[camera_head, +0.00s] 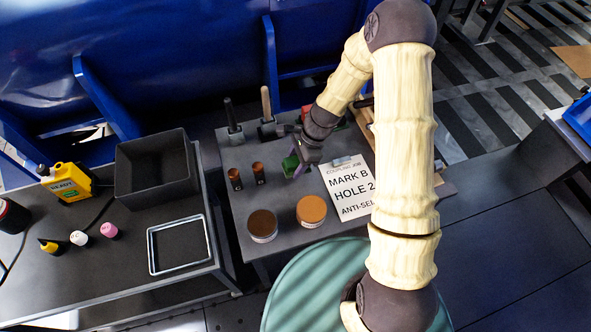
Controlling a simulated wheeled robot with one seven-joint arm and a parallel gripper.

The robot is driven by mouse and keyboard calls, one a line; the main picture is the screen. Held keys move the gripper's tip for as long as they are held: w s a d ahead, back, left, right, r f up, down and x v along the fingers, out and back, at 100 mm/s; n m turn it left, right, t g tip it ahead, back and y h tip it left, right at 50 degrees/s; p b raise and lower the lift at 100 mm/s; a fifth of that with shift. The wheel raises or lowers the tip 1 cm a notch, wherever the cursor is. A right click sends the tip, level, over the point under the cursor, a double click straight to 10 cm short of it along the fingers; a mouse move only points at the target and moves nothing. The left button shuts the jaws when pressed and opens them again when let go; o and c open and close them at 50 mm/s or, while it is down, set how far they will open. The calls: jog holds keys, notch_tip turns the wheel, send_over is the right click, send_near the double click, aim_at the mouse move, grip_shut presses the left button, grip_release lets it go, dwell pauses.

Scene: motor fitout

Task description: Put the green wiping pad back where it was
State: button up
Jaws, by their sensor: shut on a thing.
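The green wiping pad (289,164) is at my gripper's fingers, above the grey table in the middle. My gripper (296,167) is shut on the pad. The pad is small in view and partly covered by the fingers. I cannot tell whether its lower edge touches the tabletop.
On the grey table (240,203) are two copper-coloured cylinders (234,178), two round tins (311,210), a printed job sheet (346,190) and two upright handled tools (266,105). The left bench holds a dark bin (155,168), an empty metal frame (180,245), a yellow container (68,182) and small bottles.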

jog(key=shift+f, duration=1.8)
jog(key=shift+f+b, duration=0.15)
jog(key=shift+b, duration=0.15)
jog(key=o, duration=1)
jog(key=p+v, duration=0.1)
jog(key=v, duration=1.1)
jog(key=shift+p, duration=0.35)
jog(key=shift+r, duration=0.2)
